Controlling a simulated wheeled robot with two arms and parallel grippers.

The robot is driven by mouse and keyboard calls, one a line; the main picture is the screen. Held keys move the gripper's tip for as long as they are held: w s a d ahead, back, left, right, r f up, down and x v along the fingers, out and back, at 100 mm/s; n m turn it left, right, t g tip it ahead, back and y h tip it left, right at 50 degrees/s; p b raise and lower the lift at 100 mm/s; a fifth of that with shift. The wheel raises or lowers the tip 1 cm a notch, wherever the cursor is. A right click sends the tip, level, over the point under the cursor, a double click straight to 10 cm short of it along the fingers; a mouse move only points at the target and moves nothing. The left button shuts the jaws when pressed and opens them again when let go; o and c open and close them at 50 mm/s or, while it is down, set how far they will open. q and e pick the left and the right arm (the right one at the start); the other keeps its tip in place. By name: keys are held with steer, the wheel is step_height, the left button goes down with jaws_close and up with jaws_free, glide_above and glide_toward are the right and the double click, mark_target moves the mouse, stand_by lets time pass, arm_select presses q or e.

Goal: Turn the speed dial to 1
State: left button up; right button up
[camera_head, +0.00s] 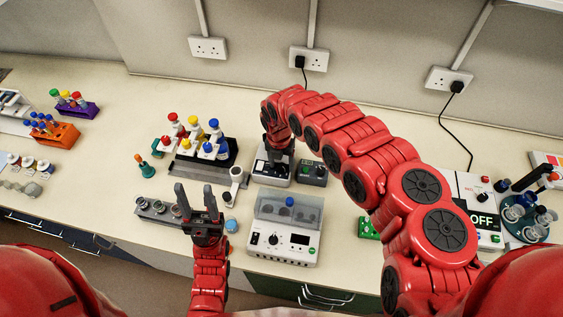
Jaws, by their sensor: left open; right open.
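My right gripper (278,155) reaches down from the right over a small white device with a dark top (261,180) at the middle of the bench. Its fingers hide much of that device, so I cannot tell whether they touch a dial there. A dark box with small knobs (314,172) is just right of it. In front stands a white machine (282,258) with a clear lid, a black knob (273,240) and a dark display. I cannot read any dial's number. My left gripper (196,190) is open and empty, fingers pointing away, above a grey tube rack.
A rack with colored-cap bottles (205,168) stands behind my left gripper. The grey rack (158,214) lies near the front edge. A white device reading OFF (483,220) and a round stand with tools (523,228) are right. Orange (58,136) and purple racks (82,110) are left.

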steer(key=shift+c, duration=0.3)
jaws_close()
